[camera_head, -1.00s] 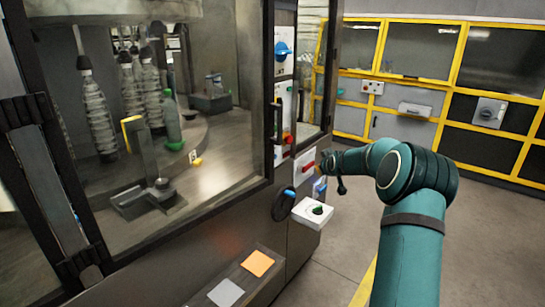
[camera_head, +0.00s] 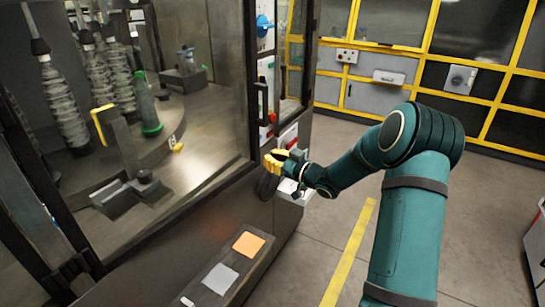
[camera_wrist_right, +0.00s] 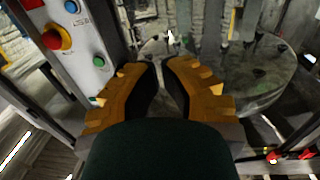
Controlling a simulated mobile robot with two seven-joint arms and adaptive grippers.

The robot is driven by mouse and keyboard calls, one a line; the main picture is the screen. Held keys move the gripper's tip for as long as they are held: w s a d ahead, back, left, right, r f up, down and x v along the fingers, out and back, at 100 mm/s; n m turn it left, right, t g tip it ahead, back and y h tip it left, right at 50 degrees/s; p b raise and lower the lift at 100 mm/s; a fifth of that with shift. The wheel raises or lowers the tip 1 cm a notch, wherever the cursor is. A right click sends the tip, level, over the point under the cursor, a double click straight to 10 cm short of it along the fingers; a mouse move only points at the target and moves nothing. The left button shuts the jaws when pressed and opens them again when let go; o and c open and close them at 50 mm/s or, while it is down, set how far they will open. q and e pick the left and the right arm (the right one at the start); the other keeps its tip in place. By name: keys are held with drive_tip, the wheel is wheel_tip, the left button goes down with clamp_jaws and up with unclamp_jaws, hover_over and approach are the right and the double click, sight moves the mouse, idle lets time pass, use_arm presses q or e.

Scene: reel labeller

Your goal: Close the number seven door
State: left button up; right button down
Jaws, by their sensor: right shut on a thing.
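A large glazed door (camera_head: 205,100) with a dark frame fronts the machine in the head view. A black upright handle (camera_head: 262,103) is near its right edge. I cannot read a number seven on it or tell whether it is fully shut. My right gripper (camera_head: 270,160), with orange fingers, is in front of the machine, below the handle and apart from it in the picture. In the right wrist view its fingers (camera_wrist_right: 160,75) show a gap, with glass and machine parts behind; what they hold is not clear. My left gripper is out of view.
A control panel (camera_wrist_right: 75,45) with a red emergency button (camera_wrist_right: 57,38) and coloured buttons is beside the right fingers. A white box (camera_head: 290,190) is partly behind my right wrist. A ledge with orange and grey pads (camera_head: 249,244) juts out below.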

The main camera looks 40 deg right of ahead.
sight(241, 144)
drive_tip(key=x, duration=1.1)
drive_tip(key=shift+w, duration=0.1)
